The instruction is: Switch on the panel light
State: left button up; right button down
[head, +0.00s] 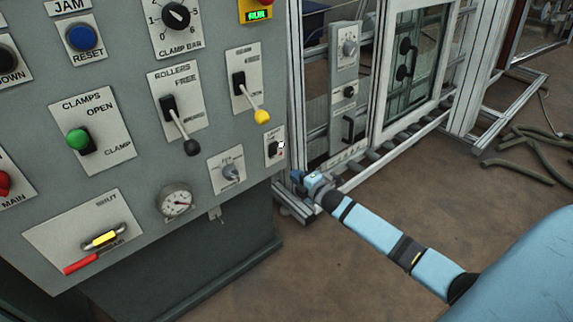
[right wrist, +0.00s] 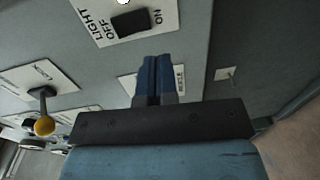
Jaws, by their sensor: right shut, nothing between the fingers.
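The panel light switch is a small black rocker (head: 274,148) on a white plate at the right edge of the grey control panel. In the right wrist view the rocker (right wrist: 130,23) sits on a plate marked LIGHT, OFF and ON. I cannot tell which way it is tipped. A small white lamp (right wrist: 124,2) shows beside it at the top edge. My right gripper (head: 297,176) is just right of and below the switch in the head view. Its blue fingers (right wrist: 153,66) are shut and empty, apart from the rocker. My left gripper is not in view.
The grey panel (head: 130,190) carries other controls near the switch: a yellow-tipped lever (head: 262,116), a black-tipped lever (head: 191,147), a small knob (head: 231,172) and a gauge (head: 174,202). An aluminium frame (head: 345,90) stands behind.

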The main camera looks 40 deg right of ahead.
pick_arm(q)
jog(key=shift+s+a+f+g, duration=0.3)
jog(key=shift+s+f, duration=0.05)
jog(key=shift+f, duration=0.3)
pick_arm(e)
jog(key=s, duration=0.4)
jog(key=shift+s+d+f, duration=0.1)
jog(key=shift+d+f, duration=0.05)
jog(key=shift+f, duration=0.05)
